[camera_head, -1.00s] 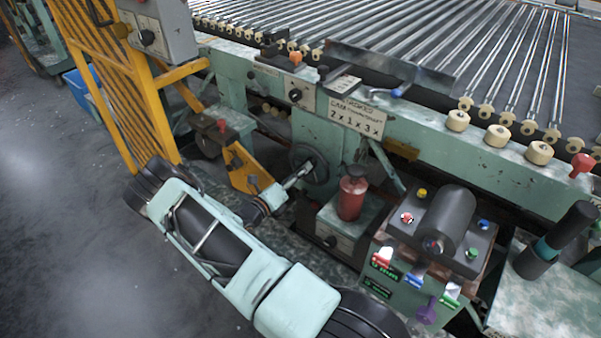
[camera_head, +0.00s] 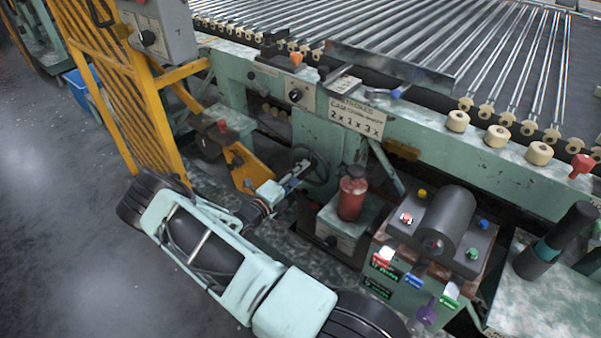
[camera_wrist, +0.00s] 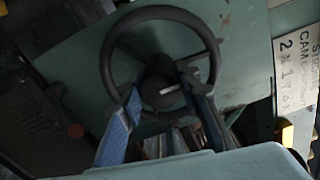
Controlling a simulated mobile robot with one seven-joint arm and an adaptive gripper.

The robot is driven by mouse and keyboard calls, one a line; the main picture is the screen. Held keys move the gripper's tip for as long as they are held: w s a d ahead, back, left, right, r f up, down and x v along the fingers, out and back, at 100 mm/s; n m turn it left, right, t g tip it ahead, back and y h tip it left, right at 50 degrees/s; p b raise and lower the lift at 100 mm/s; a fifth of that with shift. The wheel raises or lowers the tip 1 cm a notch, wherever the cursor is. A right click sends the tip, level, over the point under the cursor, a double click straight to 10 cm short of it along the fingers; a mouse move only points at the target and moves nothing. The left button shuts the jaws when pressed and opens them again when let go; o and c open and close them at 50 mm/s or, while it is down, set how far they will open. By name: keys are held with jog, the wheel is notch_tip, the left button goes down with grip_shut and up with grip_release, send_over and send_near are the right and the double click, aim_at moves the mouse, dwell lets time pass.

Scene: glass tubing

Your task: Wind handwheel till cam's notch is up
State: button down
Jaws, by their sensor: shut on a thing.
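The dark handwheel (camera_head: 322,160) is mounted low on the green machine's front, left of the red cylinder. In the wrist view its rim (camera_wrist: 160,12) rises above the hub (camera_wrist: 152,72), with a pale mark just below the hub. My gripper (camera_head: 303,172) reaches it from the lower left. In the wrist view my gripper (camera_wrist: 160,92) has one finger on each side of the hub area, closed on the handwheel. The exact contact is hard to see. I cannot make out the cam or its notch in either view.
A sign with "CAM" and figures (camera_head: 356,117) is above the wheel. A red cylinder (camera_head: 351,197) on a green box stands close to its right. A yellow bracket (camera_head: 243,166) is to its left. A button console (camera_head: 438,245) is at lower right. Open floor (camera_head: 70,230) lies left.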

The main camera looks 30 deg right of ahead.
jog(key=c, duration=1.4)
grip_release()
jog(key=v, duration=1.2)
